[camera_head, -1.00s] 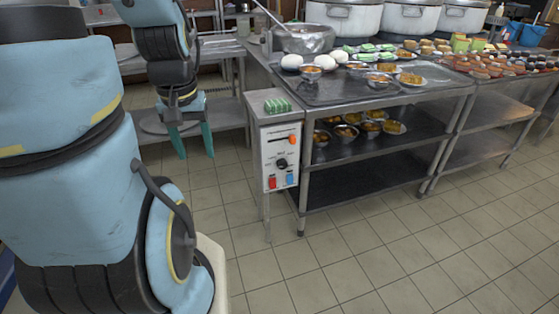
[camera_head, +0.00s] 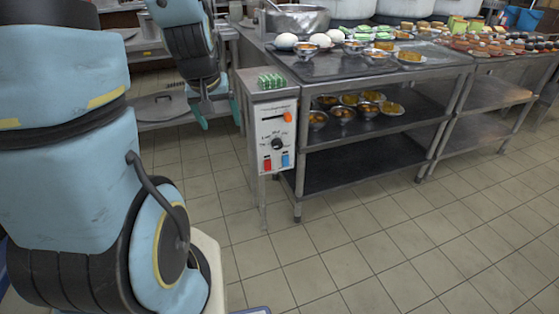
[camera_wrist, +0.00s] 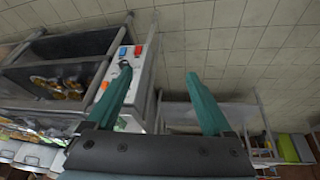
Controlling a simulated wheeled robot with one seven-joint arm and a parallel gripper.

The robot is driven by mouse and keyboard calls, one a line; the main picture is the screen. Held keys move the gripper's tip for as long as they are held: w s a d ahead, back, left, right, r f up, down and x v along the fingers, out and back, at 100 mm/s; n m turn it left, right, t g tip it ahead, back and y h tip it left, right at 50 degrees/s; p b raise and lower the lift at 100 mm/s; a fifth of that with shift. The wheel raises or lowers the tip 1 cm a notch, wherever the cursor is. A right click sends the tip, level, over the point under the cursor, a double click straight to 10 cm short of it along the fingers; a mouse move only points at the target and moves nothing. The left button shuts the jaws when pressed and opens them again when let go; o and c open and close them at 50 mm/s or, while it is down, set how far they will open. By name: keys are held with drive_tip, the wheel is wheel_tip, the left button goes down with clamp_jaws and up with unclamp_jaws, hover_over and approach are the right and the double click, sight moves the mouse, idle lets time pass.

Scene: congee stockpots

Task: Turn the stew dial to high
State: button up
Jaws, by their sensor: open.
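The stew dial (camera_head: 278,144) is a black round knob on the white front panel of a narrow metal stand. Printed marks surround it, too small to read. In the head view its pointer direction is unclear. My gripper (camera_head: 219,117) is open and empty, to the left of the panel and apart from it, with teal fingers. In the wrist view my gripper (camera_wrist: 160,88) spreads wide, and the dial (camera_wrist: 125,66) shows just beyond the left fingertip, partly hidden by it.
The panel also has an orange slider (camera_head: 288,117), a red switch (camera_head: 268,164) and a blue switch (camera_head: 285,160). A green block (camera_head: 271,82) lies on the stand's top. A metal table (camera_head: 340,68) with food stands to the right. The tiled floor in front is clear.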

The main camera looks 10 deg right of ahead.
drive_tip(key=w+d+f+t+b, duration=0.4)
drive_tip(key=w+d+f+b, duration=0.55)
drive_tip(key=f, duration=0.25)
drive_tip(key=n+t+y+b, duration=0.35)
drive_tip(key=t+b, duration=0.55)
drive_tip(key=b, duration=1.4)
approach(278, 146)
drive_tip(key=shift+m, duration=0.45)
drive_tip(key=w+b, duration=0.1)
drive_tip(key=w, duration=0.2)
drive_tip(key=w+b, duration=0.1)
drive_tip(key=w, duration=0.1)
drive_tip(key=w+b, duration=0.1)
drive_tip(key=w, duration=0.2)
drive_tip(key=shift+w+a+f, duration=0.2)
drive_tip(key=shift+w+a, duration=0.1)
drive_tip(key=shift+a, duration=0.1)
clamp_jaws()
